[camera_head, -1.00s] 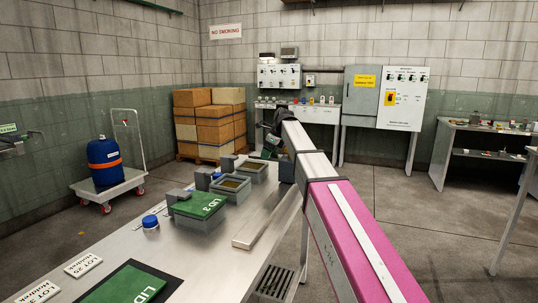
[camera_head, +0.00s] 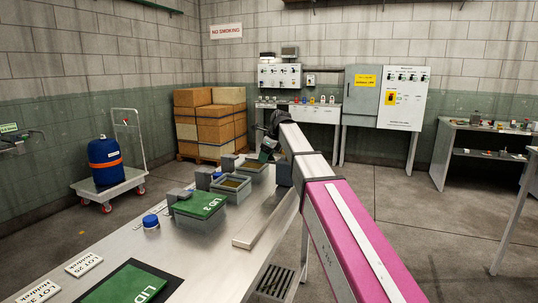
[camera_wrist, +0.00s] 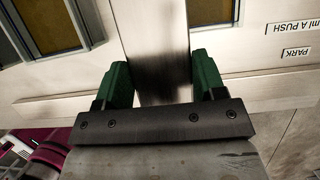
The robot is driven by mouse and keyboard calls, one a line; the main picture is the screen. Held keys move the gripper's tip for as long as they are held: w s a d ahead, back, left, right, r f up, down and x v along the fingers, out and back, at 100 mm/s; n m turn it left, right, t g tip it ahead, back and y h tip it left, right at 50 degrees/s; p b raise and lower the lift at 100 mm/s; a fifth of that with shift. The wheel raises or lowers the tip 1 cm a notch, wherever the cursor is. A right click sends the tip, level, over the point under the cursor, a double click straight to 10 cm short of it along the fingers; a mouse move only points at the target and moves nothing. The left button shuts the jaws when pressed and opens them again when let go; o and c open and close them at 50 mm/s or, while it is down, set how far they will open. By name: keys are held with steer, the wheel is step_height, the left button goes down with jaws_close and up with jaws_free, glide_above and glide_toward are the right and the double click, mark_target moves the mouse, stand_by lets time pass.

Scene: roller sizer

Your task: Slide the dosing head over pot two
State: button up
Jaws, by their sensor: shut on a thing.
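In the wrist view my gripper (camera_wrist: 154,80) has its green fingers on either side of a grey metal bar (camera_wrist: 152,28) and is shut on it. Whether this bar belongs to the dosing head cannot be told. In the head view my gripper (camera_head: 268,150) is at the far end of the bench, partly hidden by my arm. Two open pots, one nearer (camera_head: 231,188) and one farther (camera_head: 250,168), stand behind a pot under a green lid (camera_head: 201,204).
The steel bench (camera_head: 195,262) carries a raised strip (camera_head: 262,228) along its right side.

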steer(key=s+a, duration=0.2)
steer(key=s, duration=0.5)
steer(key=s+a, duration=0.3)
steer(key=s, duration=0.5)
steer(key=shift+s+a, duration=0.15)
steer(key=shift+a, duration=0.1)
steer(key=o, duration=1.3)
steer(key=v, duration=1)
steer(key=shift+d+r, duration=0.15)
steer(key=shift+r, duration=0.2)
